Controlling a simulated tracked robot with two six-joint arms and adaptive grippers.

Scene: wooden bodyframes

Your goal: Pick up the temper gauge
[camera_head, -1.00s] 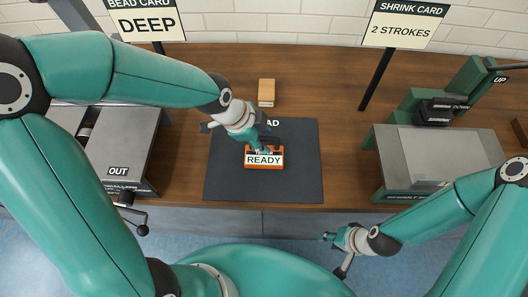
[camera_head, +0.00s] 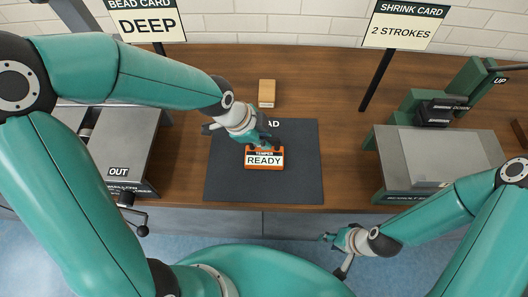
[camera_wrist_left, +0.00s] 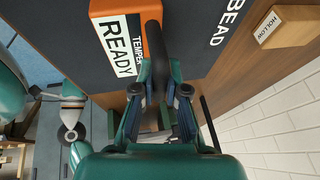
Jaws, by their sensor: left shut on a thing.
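The temper gauge (camera_head: 264,165) is an orange block with a white face marked TEMPER and READY, on or just above the dark pad (camera_head: 225,180). It also shows in the left wrist view (camera_wrist_left: 108,8), where a dark curved handle (camera_wrist_left: 153,35) runs from it between my fingers. My left gripper (camera_head: 262,143) is shut on this handle; its fingers also show in the left wrist view (camera_wrist_left: 160,88). I cannot tell whether the gauge is clear of the pad. My right gripper (camera_head: 330,238) is low at the right, away from the gauge; its jaw opening is too small to tell.
A small wooden block (camera_head: 266,93), marked HOLLOW in the wrist view, lies behind the pad. A grey machine marked OUT (camera_head: 125,140) stands left, a green-framed machine (camera_head: 440,158) right. Two sign cards stand at the back. Bare bench lies on both sides of the pad.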

